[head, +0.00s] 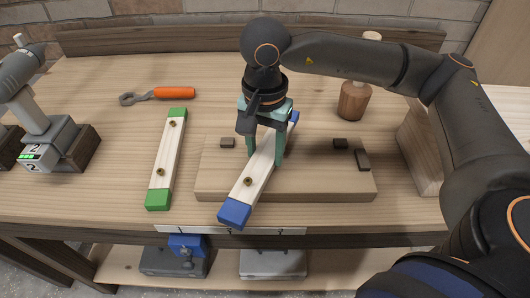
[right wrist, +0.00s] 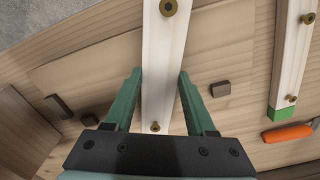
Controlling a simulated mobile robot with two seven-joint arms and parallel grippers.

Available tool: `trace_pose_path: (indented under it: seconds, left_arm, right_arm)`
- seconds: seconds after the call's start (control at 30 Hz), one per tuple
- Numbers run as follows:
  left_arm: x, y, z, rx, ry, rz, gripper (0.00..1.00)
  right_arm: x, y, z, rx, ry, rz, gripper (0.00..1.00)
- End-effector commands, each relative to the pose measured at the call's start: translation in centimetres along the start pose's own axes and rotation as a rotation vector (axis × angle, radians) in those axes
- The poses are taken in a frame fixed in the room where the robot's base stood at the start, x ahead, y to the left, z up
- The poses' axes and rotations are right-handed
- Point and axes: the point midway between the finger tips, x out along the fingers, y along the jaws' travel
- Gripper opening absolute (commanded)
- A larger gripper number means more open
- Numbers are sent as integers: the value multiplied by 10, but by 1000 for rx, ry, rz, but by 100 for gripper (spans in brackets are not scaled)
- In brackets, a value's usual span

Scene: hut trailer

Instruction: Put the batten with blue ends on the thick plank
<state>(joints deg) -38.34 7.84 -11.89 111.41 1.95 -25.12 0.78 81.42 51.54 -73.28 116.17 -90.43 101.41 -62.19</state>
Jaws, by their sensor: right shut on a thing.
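The batten with blue ends (head: 248,182) is white with brass-coloured screws and lies at a slant across the thick plank (head: 325,182). Its near blue end reaches past the plank's front edge; its far blue end shows just right of my right gripper (head: 265,155). That gripper points down, shut on the batten around its middle. In the right wrist view the batten (right wrist: 163,60) runs between the two green fingers (right wrist: 161,85), above the plank (right wrist: 100,65). I cannot tell whether the batten touches the plank. My left gripper is not in view.
Small dark blocks (head: 362,160) sit on the plank. A batten with green ends (head: 167,155) lies to its left. An orange-handled tool (head: 173,92), a grey drill (head: 28,90) and a wooden mallet (head: 354,100) are on the bench. A wooden block (head: 418,155) stands at right.

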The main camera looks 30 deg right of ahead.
Motion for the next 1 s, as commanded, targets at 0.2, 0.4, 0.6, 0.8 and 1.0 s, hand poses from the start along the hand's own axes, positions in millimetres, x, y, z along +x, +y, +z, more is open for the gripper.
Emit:
trace_pose_path:
  seconds: [0.2, 0.4, 0.6, 0.8, 1.0]
  left_arm:
    - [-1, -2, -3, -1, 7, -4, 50]
    - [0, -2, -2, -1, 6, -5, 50]
    - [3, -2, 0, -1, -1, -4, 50]
    - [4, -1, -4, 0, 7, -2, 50]
    - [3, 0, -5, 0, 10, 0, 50]
  right_arm:
    - [16, 0, 0, 0, 0, -2, 0]
    - [17, 0, 0, 0, 0, -2, 0]
    - [19, 0, 1, 0, 0, -1, 63]
    - [19, 0, 1, 0, 0, -1, 86]
    - [19, 0, 1, 0, 0, -1, 86]
